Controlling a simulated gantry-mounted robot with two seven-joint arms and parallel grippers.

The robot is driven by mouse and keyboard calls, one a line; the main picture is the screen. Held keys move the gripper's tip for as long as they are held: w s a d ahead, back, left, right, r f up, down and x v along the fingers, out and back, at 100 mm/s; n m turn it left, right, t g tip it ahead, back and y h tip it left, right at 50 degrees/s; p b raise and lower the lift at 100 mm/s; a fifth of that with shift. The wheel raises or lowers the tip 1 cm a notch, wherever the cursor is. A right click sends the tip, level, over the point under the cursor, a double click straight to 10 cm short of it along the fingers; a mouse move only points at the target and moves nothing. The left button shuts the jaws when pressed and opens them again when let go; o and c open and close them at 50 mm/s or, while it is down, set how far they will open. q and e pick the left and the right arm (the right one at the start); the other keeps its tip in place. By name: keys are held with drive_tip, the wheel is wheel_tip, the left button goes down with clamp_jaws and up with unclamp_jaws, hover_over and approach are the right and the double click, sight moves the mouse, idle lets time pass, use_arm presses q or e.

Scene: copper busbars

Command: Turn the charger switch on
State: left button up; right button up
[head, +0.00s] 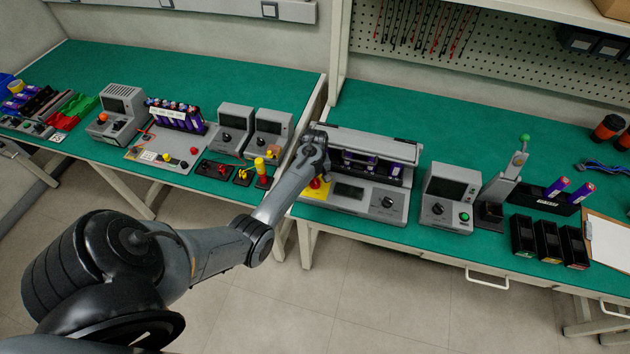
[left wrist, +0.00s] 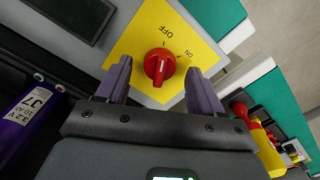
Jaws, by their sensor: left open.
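The switch also shows in the head view (head: 315,183), at the charger's left end below my gripper. I cannot tell surely which label the knob points to. My left gripper (left wrist: 159,74) is open, with one finger on each side of the red knob and gaps between. In the head view my left gripper (head: 316,166) partly hides the yellow plate.
Purple battery cells (left wrist: 27,113) stand in the charger's bay behind the switch. Yellow and red plugs (head: 262,172) stand close by on the left bench, past a gap between benches. A grey box with a green button (head: 451,196) stands right of the charger.

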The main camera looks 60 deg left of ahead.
use_arm(q)
drive_tip(key=shift+f, duration=0.45)
drive_tip(key=c, duration=1.1)
drive_tip(key=shift+o, duration=0.2)
drive_tip(key=shift+r+m+p, duration=0.25)
drive_tip(key=shift+m+p, duration=0.95)
drive_tip(key=shift+p, duration=0.2)
drive_tip(key=m+p, duration=0.2)
drive_tip(key=shift+m, duration=0.3)
drive_tip(key=m+p, duration=0.2)
drive_tip(key=m, duration=0.1)
drive_tip(key=shift+f+m, duration=0.1)
drive_tip(key=shift+m, duration=0.2)
drive_tip(key=shift+f+m+p, duration=0.1)
drive_tip(key=shift+m+p, duration=0.4)
drive_tip(key=shift+m, duration=1.1)
drive_tip(key=o, duration=1.1)
drive_tip(key=shift+c, duration=0.2)
